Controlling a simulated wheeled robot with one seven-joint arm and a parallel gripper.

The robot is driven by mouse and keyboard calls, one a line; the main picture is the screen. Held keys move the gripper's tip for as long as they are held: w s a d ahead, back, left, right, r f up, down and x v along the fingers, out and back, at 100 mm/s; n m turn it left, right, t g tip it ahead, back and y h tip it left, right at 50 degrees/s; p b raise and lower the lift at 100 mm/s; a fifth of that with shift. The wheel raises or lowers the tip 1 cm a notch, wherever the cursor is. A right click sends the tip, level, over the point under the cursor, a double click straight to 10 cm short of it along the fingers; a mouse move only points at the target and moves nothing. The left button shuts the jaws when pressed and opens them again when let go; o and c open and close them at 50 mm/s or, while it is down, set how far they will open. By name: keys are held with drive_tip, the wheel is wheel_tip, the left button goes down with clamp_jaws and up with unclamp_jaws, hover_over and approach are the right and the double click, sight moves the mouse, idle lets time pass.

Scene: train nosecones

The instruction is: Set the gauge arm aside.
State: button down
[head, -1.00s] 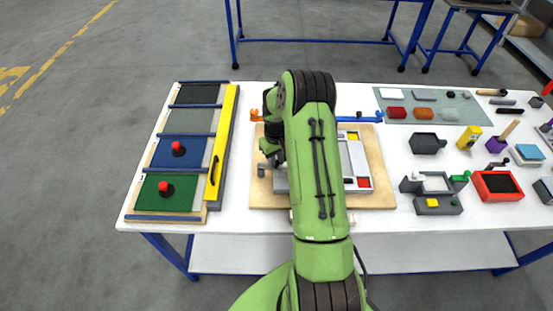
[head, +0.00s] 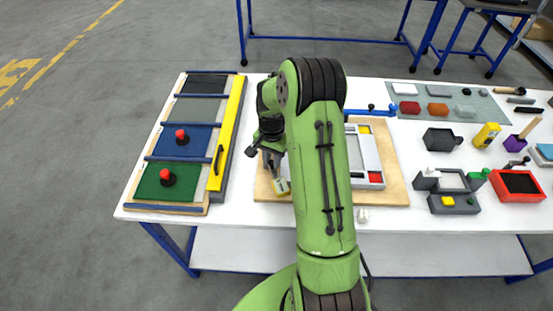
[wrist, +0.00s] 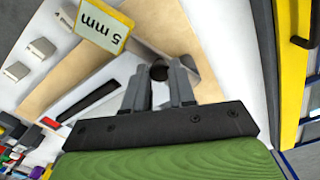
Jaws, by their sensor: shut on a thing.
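My gripper (wrist: 160,84) is shut on a dark round knob (wrist: 158,72) in the wrist view. My gripper there (head: 270,158) is partly hidden by my green arm. I cannot tell the gap below the piece.
A rack with coloured panels and a yellow rail (head: 222,140) stands left of the board. Red-knobbed pads (head: 168,178) sit on it. A framed fixture (head: 370,160) lies on the board. Several small parts and trays, including a red tray (head: 518,186), fill the right side.

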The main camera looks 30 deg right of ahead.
drive_tip(key=shift+w+a+m+b, duration=0.3)
drive_tip(key=shift+a+m, duration=0.2)
drive_tip(key=shift+m, duration=0.6)
drive_tip(key=shift+w+a+m+b, duration=0.25)
drive_tip(key=shift+a+m, duration=0.2)
drive_tip(key=shift+m, duration=0.65)
drive_tip(key=c, duration=0.9)
unclamp_jaws()
drive_tip(key=shift+c, duration=0.2)
drive_tip(key=shift+r, duration=0.15)
wheel_tip(320, 180, up, 16)
drive_tip(key=p, duration=0.1)
drive_tip(key=shift+f, duration=0.2)
